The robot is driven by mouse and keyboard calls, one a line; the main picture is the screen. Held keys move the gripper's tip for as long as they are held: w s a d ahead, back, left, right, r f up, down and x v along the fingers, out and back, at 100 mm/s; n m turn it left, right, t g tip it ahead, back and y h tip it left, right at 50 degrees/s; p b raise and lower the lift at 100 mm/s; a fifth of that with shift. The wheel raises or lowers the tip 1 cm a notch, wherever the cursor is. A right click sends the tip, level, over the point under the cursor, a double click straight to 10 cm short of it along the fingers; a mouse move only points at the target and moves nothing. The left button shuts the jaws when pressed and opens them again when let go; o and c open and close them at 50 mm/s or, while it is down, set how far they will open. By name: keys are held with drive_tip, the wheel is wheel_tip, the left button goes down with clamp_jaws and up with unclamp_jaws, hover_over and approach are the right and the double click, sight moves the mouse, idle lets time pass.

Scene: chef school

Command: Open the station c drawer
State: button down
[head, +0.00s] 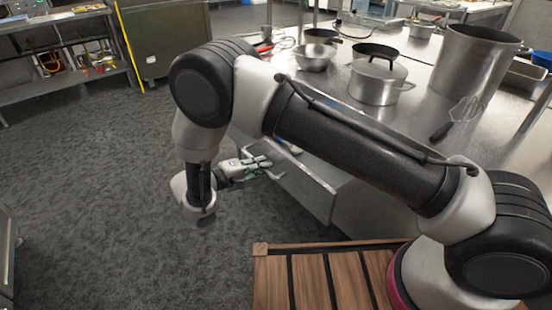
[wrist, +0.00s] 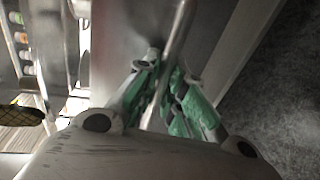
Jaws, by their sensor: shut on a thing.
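The drawer (head: 308,187) is at the near end of the steel counter, below its top, in the head view. Its front panel appears to stand out from the counter, but my arm covers much of it, so I cannot tell how far. My gripper (head: 260,170) is at the panel's far left end. In the wrist view my green-padded gripper (wrist: 163,82) is shut on the bar handle (wrist: 180,35), with a pad on each side. The grey panel (wrist: 125,25) lies beyond the handle.
The steel counter (head: 425,125) carries a lidded pot (head: 378,85), a tall stockpot (head: 470,65), a bowl (head: 314,60) and a whisk (head: 463,112). A slatted wooden deck (head: 300,275) is below. Open dark floor (head: 95,190) lies left. A shelf rack (head: 70,65) stands far left.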

drive_tip(key=shift+f+v, duration=0.15)
drive_tip(key=shift+v, duration=0.6)
drive_tip(key=shift+f+v, duration=0.15)
drive_tip(key=shift+v, duration=0.6)
drive_tip(key=c, duration=1.5)
unclamp_jaws()
drive_tip(key=v, duration=1.2)
drive_tip(key=shift+a, duration=0.1)
